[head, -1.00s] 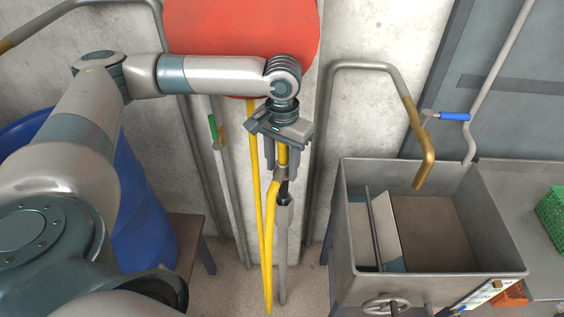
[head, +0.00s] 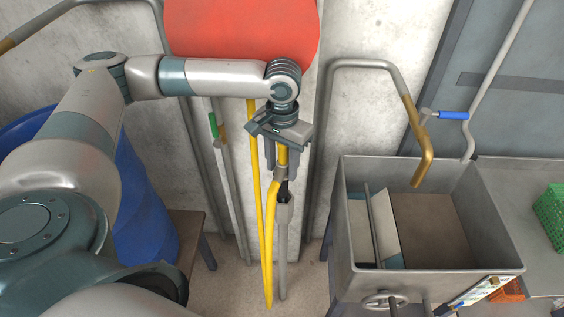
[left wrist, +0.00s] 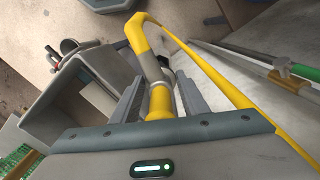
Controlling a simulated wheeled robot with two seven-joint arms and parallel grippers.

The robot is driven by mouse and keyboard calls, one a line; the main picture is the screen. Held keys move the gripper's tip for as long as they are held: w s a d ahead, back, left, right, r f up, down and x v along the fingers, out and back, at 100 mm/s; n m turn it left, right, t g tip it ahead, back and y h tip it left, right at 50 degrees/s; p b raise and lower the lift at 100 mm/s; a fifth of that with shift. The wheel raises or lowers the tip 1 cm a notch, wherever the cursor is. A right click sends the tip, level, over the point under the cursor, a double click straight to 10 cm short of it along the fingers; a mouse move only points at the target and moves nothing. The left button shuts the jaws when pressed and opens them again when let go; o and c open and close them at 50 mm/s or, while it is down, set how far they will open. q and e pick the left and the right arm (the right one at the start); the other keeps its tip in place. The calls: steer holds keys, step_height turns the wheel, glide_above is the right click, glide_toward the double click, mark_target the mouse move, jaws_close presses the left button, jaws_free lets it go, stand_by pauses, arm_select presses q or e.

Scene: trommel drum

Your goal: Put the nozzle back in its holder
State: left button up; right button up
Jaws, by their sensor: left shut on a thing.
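The nozzle (head: 283,156) is a yellow tube with a grey collar and a dark lower end, hanging roughly upright. My left gripper (head: 283,163) is shut on its upper part, pointing down in front of the wall. In the left wrist view the nozzle (left wrist: 160,103) stands between the fingers of the left gripper (left wrist: 160,95). The yellow hose (head: 268,255) loops down from it. A grey upright tube (head: 283,245), perhaps the holder, is just below the dark end; whether they touch I cannot tell. My right gripper is out of view.
A grey metal sink (head: 345,230) with a brass-ended spout (head: 421,165) stands to the right. A blue drum (head: 148,225) is at the left. A red disc (head: 240,28) is behind my arm. Grey pipes and a green-handled pole (head: 224,165) line the wall.

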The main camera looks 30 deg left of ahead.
mark_target(282, 189)
arm_select(q)
steer(key=shift+f, duration=0.3)
stand_by(0.4)
steer(key=shift+f, duration=0.35)
steer(key=shift+f, duration=0.35)
steer(key=shift+f, duration=0.4)
steer(key=shift+f+p, duration=0.4)
steer(key=shift+f, duration=0.35)
steer(key=shift+f, duration=0.85)
steer(key=shift+f+p, duration=0.3)
steer(key=shift+f, duration=0.6)
steer(key=shift+f, duration=0.85)
steer(key=shift+f, duration=0.1)
